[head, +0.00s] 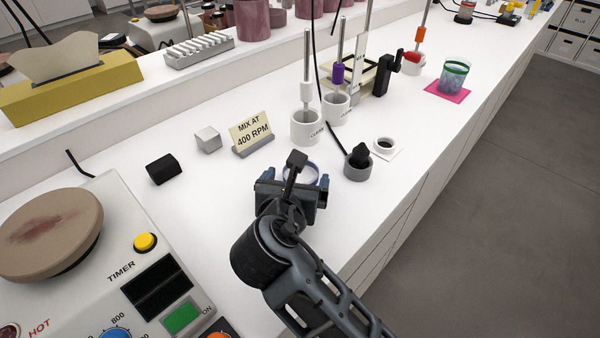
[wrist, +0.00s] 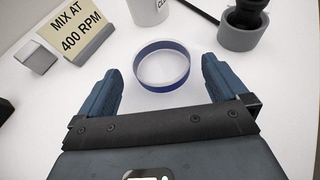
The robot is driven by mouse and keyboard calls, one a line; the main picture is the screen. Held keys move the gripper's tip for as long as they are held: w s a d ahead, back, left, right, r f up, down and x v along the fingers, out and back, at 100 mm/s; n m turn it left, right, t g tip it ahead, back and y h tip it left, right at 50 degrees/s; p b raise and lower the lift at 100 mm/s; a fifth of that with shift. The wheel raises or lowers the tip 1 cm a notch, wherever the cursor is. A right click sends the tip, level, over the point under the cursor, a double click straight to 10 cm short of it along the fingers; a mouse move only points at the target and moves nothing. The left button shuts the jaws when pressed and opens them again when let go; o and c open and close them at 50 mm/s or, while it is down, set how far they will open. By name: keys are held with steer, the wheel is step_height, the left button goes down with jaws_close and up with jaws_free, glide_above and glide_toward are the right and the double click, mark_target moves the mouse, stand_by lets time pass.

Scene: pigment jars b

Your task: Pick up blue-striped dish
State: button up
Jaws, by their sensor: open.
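The blue-striped dish (wrist: 162,77) is a low, round, whitish dish with a dark blue band around its side. It sits on the white bench top. In the wrist view it lies between and just beyond the tips of my gripper (wrist: 160,88), whose two blue fingers are apart with nothing held. In the head view the dish (head: 301,171) shows only in part, because my gripper (head: 294,184) and wrist cover its near side. I cannot tell from these views how far above the bench the fingers are.
A grey holder with a black piece (head: 357,165) is at right. A hotplate unit (head: 130,262) fills the near left.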

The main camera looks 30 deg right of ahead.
steer(key=shift+x, duration=1.5)
steer(key=c, duration=1)
steer(key=shift+o, duration=0.2)
